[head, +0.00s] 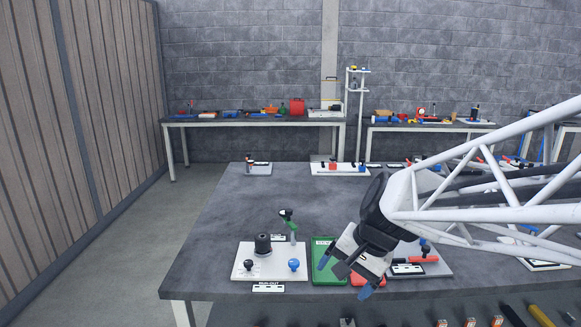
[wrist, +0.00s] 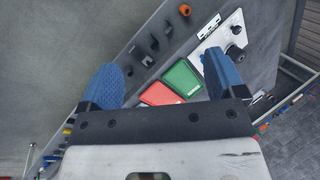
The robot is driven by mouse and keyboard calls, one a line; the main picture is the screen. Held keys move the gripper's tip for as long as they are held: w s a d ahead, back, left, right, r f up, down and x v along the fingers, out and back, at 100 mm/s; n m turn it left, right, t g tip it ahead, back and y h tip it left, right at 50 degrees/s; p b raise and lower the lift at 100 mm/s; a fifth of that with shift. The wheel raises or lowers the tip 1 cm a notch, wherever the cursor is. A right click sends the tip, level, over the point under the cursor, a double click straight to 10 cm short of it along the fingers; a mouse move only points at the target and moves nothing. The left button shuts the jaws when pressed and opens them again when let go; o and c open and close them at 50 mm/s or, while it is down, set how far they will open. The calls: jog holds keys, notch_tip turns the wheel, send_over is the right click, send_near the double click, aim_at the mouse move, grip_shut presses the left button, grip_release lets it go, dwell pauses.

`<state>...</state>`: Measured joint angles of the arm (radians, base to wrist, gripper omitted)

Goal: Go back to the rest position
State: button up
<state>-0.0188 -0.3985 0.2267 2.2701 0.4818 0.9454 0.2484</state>
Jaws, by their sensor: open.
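My gripper (head: 345,277) hangs from the white truss arm above the front of the grey table, in front of the green tray and a red tray in the head view. Its two blue fingers are spread apart with nothing between them in the wrist view (wrist: 163,85). The green tray (wrist: 181,79) and the red tray (wrist: 157,94) lie on the table below and beyond the fingers. In the head view the green tray (head: 325,272) is partly hidden by my gripper.
A white plate (head: 245,268) with a black knob (head: 263,244) and a blue knob (head: 293,265) stands left of the trays. A green-topped post (head: 288,222) rises behind it. The table (head: 250,205) is clear at middle left. Benches with parts stand at the back wall.

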jog(key=s+d+n+h, duration=0.2)
jog(key=s+d, duration=0.2)
jog(key=s, duration=0.3)
jog(key=s+d+n+t+h, duration=0.1)
jog(key=s+d+n+h, duration=0.1)
jog(key=s, duration=0.6)
jog(key=shift+d+f+n+h, duration=0.2)
jog(key=shift+d+n+h, duration=0.2)
jog(key=shift+d+n, duration=0.45)
jog(key=shift+d, duration=0.1)
